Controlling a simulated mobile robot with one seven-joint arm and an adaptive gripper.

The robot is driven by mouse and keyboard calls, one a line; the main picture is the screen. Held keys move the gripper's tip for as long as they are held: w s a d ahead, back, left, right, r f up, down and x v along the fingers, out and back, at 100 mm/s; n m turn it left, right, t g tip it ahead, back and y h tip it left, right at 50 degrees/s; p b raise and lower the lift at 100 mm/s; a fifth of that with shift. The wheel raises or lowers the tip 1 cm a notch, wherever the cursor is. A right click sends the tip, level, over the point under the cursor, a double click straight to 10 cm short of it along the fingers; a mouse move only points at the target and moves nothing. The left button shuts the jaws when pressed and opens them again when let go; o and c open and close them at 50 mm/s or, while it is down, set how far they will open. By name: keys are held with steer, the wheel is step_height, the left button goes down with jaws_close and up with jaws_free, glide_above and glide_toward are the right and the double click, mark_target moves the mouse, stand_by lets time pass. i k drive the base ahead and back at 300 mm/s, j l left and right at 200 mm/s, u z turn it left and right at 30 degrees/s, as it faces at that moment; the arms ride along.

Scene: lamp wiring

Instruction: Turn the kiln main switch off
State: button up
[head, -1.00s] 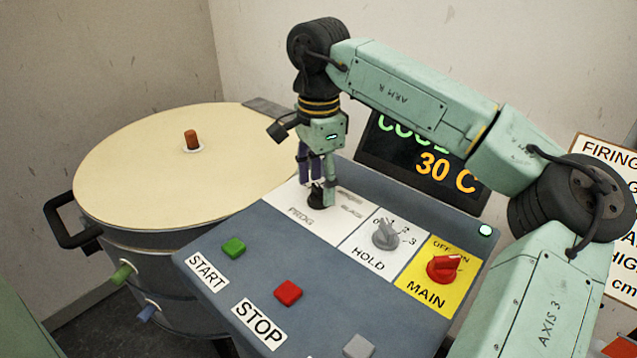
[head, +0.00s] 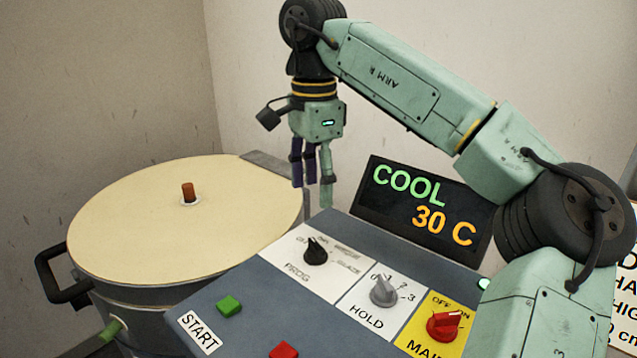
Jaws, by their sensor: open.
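The kiln main switch is a red rotary knob (head: 445,325) on a yellow MAIN plate (head: 415,335) at the right of the control panel. The plate is marked OFF at left and ON at right. The knob's pointer ridge leans to the right, on the ON side. My gripper (head: 312,200) is open and empty, fingers pointing down. It hangs above the far left edge of the panel, up and left of the black PROG knob (head: 315,250) and well away from the red knob. My arm covers the right side of the scene.
A grey HOLD knob (head: 383,291) sits between PROG and MAIN. A green START button (head: 229,305) and a red button (head: 284,350) are at the front. The display (head: 420,205) behind reads COOL 30 C. The round kiln lid (head: 130,210) is at left.

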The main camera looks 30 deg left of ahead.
mark_target(443, 328)
steer(key=k, duration=1.5)
